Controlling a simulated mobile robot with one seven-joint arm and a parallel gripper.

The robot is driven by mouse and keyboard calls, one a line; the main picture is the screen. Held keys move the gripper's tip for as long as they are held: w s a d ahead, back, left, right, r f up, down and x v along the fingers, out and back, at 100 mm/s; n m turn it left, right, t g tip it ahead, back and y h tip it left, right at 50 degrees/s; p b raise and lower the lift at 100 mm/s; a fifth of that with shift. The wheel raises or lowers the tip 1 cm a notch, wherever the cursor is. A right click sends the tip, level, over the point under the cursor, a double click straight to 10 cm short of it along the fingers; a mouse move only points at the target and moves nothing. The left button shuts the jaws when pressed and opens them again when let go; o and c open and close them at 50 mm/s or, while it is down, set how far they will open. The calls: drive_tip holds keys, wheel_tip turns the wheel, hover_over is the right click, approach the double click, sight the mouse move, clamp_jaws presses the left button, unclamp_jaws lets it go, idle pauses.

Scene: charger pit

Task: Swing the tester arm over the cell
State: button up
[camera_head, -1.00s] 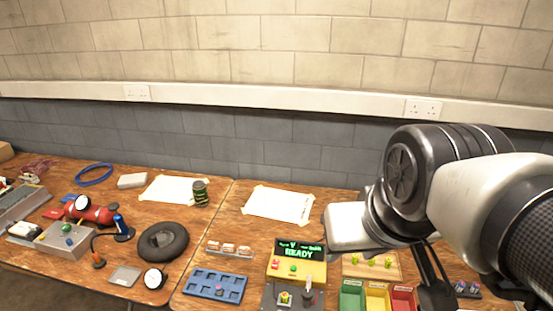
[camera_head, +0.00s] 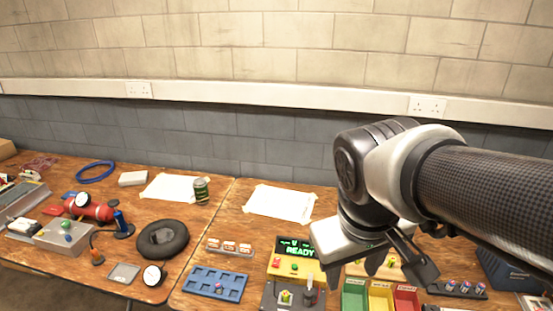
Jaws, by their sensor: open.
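The tester is a yellow box (camera_head: 285,268) with a screen reading READY (camera_head: 297,251) and red and green buttons. In front of it is a dark grey base (camera_head: 272,299), cut by the bottom edge. A small yellow-green cell (camera_head: 285,297) sits on this base. What looks like the tester arm, a dark upright piece with a grey top (camera_head: 308,288), stands just right of the cell, not over it. My gripper (camera_head: 398,268) is open, fingers pointing down, right of the tester and above the wooden cell rack. It appears empty and apart from the tester.
Green (camera_head: 353,297), yellow and red bins stand right of the tester, below my gripper. A blue tray (camera_head: 216,284) with one cell lies to its left, with a small rack (camera_head: 230,247) behind. A taped paper sheet (camera_head: 280,204) lies farther back.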

wheel_tip(320, 180, down, 13)
drive_tip(key=w+d+n+g+h+b, duration=0.1)
drive_tip(key=w+n+g+h+b, duration=0.1)
drive_tip(key=n+g+h+b, duration=0.3)
drive_tip(key=n+t+h+b, duration=0.7)
drive_tip(key=n+t+b, duration=0.6)
drive_tip(key=n, duration=0.6)
approach(312, 289)
drive_tip(key=shift+t, duration=0.5)
drive_tip(key=x, duration=0.4)
drive_tip(key=b+x, duration=0.1)
drive_tip(key=x, duration=0.3)
drive_tip(key=f+x, duration=0.1)
drive_tip(key=x, duration=0.3)
drive_tip(key=shift+d, duration=0.25)
clamp_jaws()
